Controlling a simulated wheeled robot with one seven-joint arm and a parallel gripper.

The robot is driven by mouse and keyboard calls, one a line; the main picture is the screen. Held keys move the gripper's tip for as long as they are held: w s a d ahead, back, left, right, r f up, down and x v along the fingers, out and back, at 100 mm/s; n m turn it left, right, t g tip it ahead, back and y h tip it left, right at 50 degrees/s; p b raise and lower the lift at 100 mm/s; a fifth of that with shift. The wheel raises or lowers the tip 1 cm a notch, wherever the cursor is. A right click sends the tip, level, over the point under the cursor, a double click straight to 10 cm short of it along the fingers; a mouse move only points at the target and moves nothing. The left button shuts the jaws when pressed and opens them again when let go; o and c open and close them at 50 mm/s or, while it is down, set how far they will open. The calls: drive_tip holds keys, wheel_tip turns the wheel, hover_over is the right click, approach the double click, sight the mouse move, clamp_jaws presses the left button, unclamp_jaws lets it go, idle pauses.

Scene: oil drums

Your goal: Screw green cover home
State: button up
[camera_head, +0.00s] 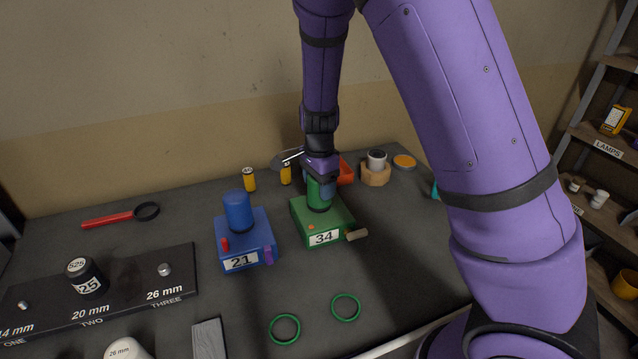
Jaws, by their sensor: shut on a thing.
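The green cover (319,194) is an upright green cylinder on top of the green box (318,221) labelled 34. A dark band shows at the foot of the cover, where it meets the box. My gripper (322,176) comes down from above and is shut on the upper part of the green cover. The gripper hides the cover's top. Whether the cover's thread is fully seated cannot be told from this view.
A blue box (243,242) with a blue cylinder (238,211) stands left of the green box. Two green rings (285,328) (345,307) lie in front. A dark rack (105,290) is at left.

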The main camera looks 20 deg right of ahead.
drive_tip(key=m, duration=0.4)
drive_tip(key=o, duration=1.1)
drive_tip(key=shift+c, duration=0.2)
